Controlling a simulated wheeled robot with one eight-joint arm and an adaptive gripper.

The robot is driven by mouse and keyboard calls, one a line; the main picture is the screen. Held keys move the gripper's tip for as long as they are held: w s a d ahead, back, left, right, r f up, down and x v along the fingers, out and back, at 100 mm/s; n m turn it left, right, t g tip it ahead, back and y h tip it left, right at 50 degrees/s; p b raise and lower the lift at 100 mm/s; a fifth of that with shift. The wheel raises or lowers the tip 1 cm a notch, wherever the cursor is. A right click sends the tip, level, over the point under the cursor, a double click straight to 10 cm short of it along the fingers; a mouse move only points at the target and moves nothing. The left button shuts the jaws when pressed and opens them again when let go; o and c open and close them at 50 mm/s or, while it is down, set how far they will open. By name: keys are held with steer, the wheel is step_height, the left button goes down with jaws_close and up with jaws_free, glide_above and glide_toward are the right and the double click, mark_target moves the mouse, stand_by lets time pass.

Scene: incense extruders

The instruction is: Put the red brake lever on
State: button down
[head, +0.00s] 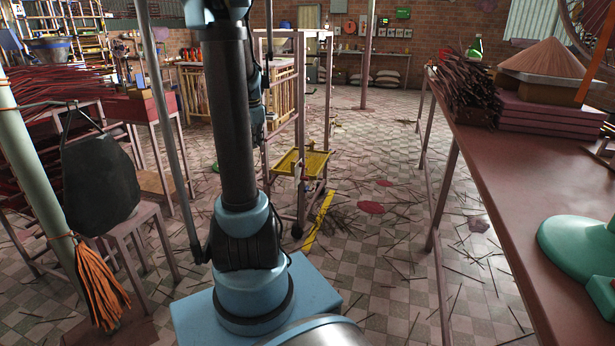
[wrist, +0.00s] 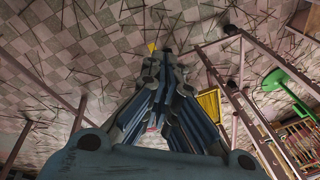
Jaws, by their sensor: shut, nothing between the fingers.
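I cannot make out a red brake lever in either view. A wheeled rack (head: 299,95) with a yellow tray (head: 301,163) low in its frame stands on the floor just right of my arm in the head view. Its wheels are small and their details are unclear. My gripper (wrist: 162,60) shows in the wrist view, shut and empty, over the tiled floor. In the wrist view a yellow panel (wrist: 209,104), probably the tray, lies to the right of my fingers, beside frame posts. My gripper is outside the head view.
A long reddish table (head: 530,190) with incense bundles (head: 466,85) and a green base (head: 580,240) runs along the right. A dark weight (head: 100,183) hangs by a pole at left. Sticks litter the floor. The aisle between rack and table is open.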

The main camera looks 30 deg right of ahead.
steer(key=w+d+f+m, duration=0.3)
steer(key=d+f, duration=0.1)
steer(key=d, duration=0.5)
steer(key=w+d+f+m, duration=0.3)
steer(key=d+f+m, duration=0.1)
steer(key=d, duration=0.5)
steer(key=w+d+f+m, duration=0.3)
steer(key=d+f+m, duration=0.1)
steer(key=d, duration=0.6)
steer(key=shift+f+h, duration=0.4)
steer(key=shift+f, duration=0.5)
steer(key=shift+w, duration=0.1)
steer(key=x, duration=1.4)
steer(key=shift+s, duration=0.25)
steer(key=shift+s+d+f, duration=0.1)
